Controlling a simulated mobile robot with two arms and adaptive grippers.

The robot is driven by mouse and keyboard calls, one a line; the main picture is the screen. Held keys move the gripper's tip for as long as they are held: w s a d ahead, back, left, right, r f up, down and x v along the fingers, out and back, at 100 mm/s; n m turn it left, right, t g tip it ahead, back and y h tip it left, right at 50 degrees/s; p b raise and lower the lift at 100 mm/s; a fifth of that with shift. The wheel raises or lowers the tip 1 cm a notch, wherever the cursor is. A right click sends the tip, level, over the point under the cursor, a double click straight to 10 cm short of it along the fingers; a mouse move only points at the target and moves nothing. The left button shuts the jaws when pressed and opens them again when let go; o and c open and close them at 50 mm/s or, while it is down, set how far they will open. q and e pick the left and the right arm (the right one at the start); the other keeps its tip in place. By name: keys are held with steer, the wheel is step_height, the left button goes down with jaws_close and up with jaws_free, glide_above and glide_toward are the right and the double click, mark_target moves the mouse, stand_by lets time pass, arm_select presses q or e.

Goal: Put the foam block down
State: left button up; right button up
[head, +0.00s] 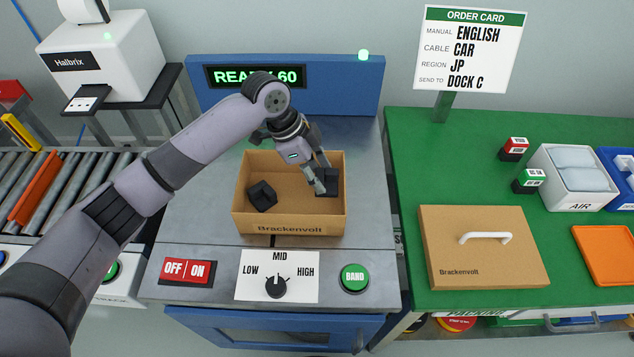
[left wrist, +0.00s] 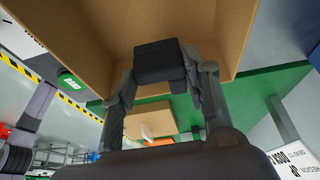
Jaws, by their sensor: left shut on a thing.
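My left gripper (head: 321,186) reaches down into the open cardboard box (head: 290,228) marked Brackenvolt. It is shut on a black foam block (head: 331,181) at the right side of the box. In the left wrist view the foam block (left wrist: 160,62) sits between the two fingertips, with the box wall (left wrist: 100,45) around it. I cannot tell if the block touches the box floor. A second black block (head: 262,195) lies tilted in the box's left part. My right gripper is not in view.
The box stands on a grey metal bench with a READY 60 display (head: 256,77) behind it. An OFF/ON switch (head: 187,271), a dial (head: 277,287) and a green button (head: 355,278) lie in front. A cardboard lid (head: 485,270) with a white handle rests on the green table.

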arm_select(q)
steer(key=shift+f, duration=2.1)
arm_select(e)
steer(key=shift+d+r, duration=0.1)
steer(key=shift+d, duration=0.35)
arm_select(q)
steer(key=shift+f, duration=0.15)
steer(key=shift+f, duration=0.4)
steer(key=o, duration=0.7)
steer(key=shift+o, duration=0.3)
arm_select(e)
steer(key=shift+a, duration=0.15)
arm_select(q)
steer(key=shift+r, duration=0.1)
steer(key=shift+r, duration=0.3)
steer(key=v, duration=1.2)
steer(key=shift+r, duration=0.2)
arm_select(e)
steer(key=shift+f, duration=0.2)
